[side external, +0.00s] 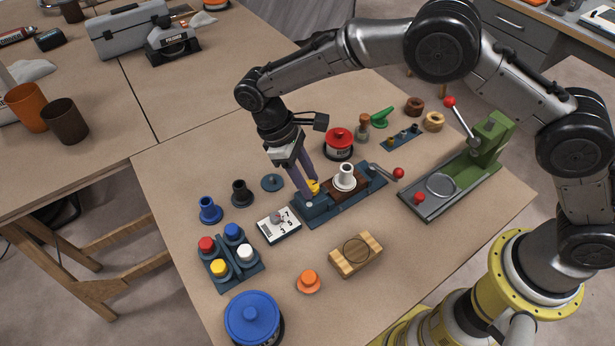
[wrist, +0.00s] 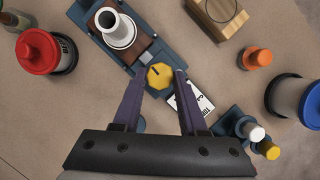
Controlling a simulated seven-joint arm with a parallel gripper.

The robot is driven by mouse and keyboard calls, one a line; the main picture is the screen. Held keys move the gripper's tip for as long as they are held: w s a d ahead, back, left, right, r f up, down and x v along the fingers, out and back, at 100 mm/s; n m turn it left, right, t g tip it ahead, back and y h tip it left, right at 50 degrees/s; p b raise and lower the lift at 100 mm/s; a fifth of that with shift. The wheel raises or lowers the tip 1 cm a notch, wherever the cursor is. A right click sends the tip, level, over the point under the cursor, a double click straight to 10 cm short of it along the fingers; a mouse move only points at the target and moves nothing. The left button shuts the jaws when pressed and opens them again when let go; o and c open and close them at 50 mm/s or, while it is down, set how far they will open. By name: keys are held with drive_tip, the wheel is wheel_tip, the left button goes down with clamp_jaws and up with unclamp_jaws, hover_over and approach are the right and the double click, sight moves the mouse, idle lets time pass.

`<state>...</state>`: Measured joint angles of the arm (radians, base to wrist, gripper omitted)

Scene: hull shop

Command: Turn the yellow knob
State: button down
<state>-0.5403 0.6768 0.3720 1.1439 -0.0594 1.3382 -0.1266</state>
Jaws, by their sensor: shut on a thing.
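The yellow knob (side external: 313,186) sits at the left end of a blue-grey fixture (side external: 345,205) on the table. In the wrist view the knob (wrist: 160,76) looks faceted, with a dark mark on its top. My gripper (side external: 309,190) reaches down to it from above, and its purple fingers (wrist: 153,82) stand on either side of the knob, shut on it. In the side view the fingers partly hide the knob. A white flanged piece (side external: 345,177) stands on a brown block on the same fixture, just right of the knob.
A white dial card (side external: 279,225) lies close to the left of the fixture. A red-knobbed lever (side external: 398,173) sticks out at its right end. A red-lidded can (side external: 339,143) stands behind, a wooden block (side external: 356,254) in front. Bare table lies around the orange knob (side external: 308,281).

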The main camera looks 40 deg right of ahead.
drive_tip(key=shift+n, duration=0.6)
drive_tip(key=shift+c, duration=2.3)
unclamp_jaws()
drive_tip(key=shift+t, duration=0.3)
drive_tip(key=v, duration=1.4)
drive_tip(key=shift+a, duration=0.15)
drive_tip(key=shift+f, duration=0.15)
